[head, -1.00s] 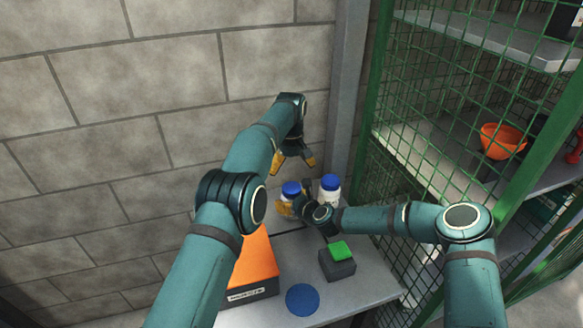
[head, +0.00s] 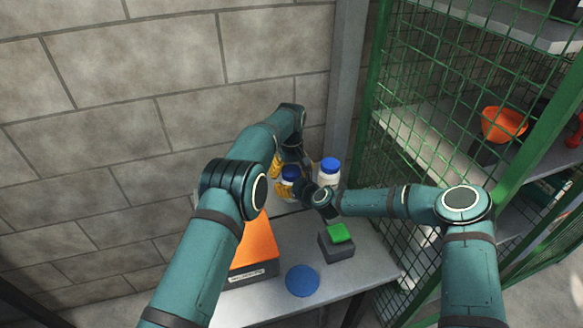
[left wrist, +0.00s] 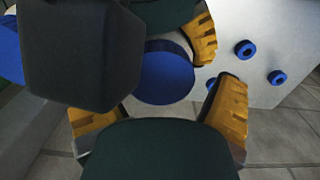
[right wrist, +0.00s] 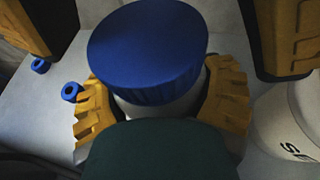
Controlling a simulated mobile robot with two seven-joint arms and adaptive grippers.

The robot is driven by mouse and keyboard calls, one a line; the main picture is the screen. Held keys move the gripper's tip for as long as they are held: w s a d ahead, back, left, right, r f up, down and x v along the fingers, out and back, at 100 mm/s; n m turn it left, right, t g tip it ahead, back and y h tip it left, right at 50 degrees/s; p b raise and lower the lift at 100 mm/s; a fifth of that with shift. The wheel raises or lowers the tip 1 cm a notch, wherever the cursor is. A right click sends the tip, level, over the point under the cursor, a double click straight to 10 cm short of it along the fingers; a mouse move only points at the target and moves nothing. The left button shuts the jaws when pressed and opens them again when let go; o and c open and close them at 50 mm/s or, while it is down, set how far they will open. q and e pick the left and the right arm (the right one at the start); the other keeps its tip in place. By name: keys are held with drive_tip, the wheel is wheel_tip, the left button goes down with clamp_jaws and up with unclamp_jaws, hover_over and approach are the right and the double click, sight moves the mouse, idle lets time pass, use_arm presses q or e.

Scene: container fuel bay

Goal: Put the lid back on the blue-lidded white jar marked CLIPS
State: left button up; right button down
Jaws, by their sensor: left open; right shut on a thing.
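A white jar (right wrist: 160,112) with a blue lid (right wrist: 148,50) on top stands between the fingers of my right gripper (right wrist: 160,100), which is shut on the jar's body. The lid also shows in the left wrist view (left wrist: 165,75) and the head view (head: 290,173). My left gripper (left wrist: 165,120) is open, its fingers apart on either side of the lid. Whether they touch the lid cannot be told. A second white jar with a blue lid (head: 330,166) stands just to the right. Its label (right wrist: 297,151) is only partly visible; the held jar's label is hidden.
An orange wedge-shaped thing (head: 256,243) with a label, a green block (head: 339,233) on a dark box (head: 337,248) and a flat blue disc (head: 302,280) are on the grey table. Small blue rings (left wrist: 245,50) lie on the surface. Green mesh (head: 430,130) stands at the right.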

use_arm(q)
drive_tip(key=c, duration=1.3)
drive_tip(key=shift+m, duration=1.7)
drive_tip(key=o, duration=1.3)
drive_tip(key=shift+c, duration=0.2)
drive_tip(key=shift+r, duration=2.3)
drive_tip(key=shift+o, duration=1)
